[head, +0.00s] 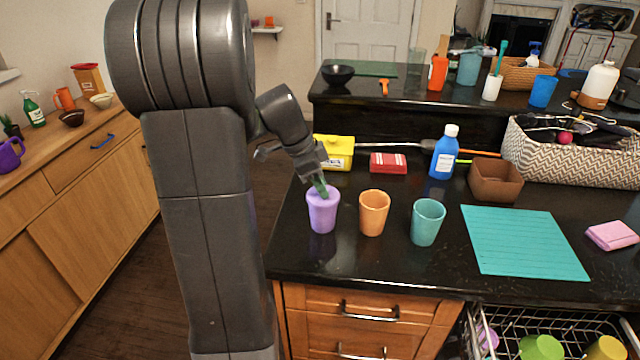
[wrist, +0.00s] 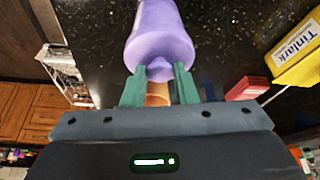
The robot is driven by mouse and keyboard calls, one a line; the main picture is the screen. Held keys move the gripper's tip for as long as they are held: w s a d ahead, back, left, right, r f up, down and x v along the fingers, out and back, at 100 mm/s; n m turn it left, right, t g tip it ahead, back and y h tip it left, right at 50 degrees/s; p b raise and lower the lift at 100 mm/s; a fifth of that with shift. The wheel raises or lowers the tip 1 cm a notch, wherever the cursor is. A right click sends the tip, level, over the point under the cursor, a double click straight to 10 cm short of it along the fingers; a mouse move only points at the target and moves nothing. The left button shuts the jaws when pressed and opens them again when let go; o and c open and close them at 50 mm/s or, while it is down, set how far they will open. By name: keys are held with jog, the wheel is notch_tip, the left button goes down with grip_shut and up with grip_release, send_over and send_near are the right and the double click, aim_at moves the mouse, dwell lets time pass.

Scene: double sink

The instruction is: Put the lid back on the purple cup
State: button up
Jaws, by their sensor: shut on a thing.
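The purple cup (head: 322,215) stands upright at the left front of the black counter, and it also shows in the wrist view (wrist: 157,15). Its purple lid (wrist: 160,48) is at the cup's mouth, with no clear gap between them. Whether it is fully seated I cannot tell. My gripper (head: 321,186) reaches down from above to the top of the lid. In the wrist view its green fingers (wrist: 160,73) are shut on the lid's small knob. The fingers partly hide the knob.
An orange cup (head: 374,213) and a teal cup (head: 428,222) stand to the right of the purple cup. A yellow box (head: 338,152), a red packet (head: 388,163) and a blue bottle (head: 444,155) are behind. A teal mat (head: 524,243) lies to the right.

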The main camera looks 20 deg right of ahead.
dwell(0.3)
jog(key=o, duration=1)
jog(key=shift+o, duration=0.4)
jog(key=o, duration=0.4)
jog(key=shift+r+p, duration=2.15)
jog(key=shift+r, duration=1.4)
jog(key=shift+c, duration=0.4)
